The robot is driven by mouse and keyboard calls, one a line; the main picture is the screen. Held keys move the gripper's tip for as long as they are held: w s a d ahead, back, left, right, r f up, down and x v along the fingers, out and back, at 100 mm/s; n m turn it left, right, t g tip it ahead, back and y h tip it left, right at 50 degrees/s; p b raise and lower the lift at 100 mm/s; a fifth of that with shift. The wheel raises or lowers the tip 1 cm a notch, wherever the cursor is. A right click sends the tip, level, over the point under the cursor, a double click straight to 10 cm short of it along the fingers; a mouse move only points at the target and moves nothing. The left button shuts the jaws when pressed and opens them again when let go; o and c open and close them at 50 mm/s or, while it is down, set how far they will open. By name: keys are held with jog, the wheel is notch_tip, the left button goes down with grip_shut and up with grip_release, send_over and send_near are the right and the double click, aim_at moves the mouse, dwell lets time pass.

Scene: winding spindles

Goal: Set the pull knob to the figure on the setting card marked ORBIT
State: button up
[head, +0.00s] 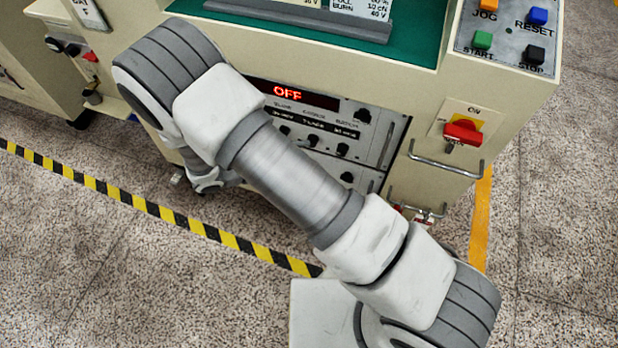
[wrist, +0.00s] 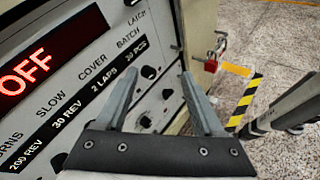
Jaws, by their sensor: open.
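A cream machine has a grey control panel (head: 345,125) with several small black knobs. The wrist view shows the panel up close, with knobs near the fingers, one (wrist: 148,72) beside the left fingertip and one (wrist: 167,94) between the fingers. I cannot tell which is the pull knob. The panel's strip reads 200 REV, 30 REV, 2 LAPS, 20 PCS. My gripper (wrist: 160,80) is open and empty in front of the panel. In the head view my arm hides it. White cards (head: 345,8) stand at the top edge, cut off; no ORBIT marking is readable.
A red display (head: 290,93) reads OFF. A red switch (head: 462,131) on a yellow plate, a handle rail (head: 445,165) and a push-button plate (head: 508,32) are to the right. A striped floor line (head: 150,207) runs in front of the machine. The floor is open.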

jog(key=s+a+f+n+t+y+b, duration=0.25)
jog(key=f+n+t, duration=0.4)
jog(key=f, duration=0.65)
jog(key=s+a+f+n+t+y+b, duration=0.25)
jog(key=f+n+t+y+b, duration=0.35)
jog(key=f, duration=0.8)
jog(key=w+d+h, duration=0.1)
jog(key=w+d, duration=0.2)
jog(key=w, duration=0.5)
jog(key=w+d+n+g+h+b, duration=0.1)
jog(key=w+d, duration=0.2)
jog(key=w, duration=0.5)
jog(key=shift+d+r, duration=0.15)
jog(key=shift+d, duration=0.05)
jog(key=shift+g, duration=0.25)
jog(key=shift+s, duration=0.1)
grip_shut()
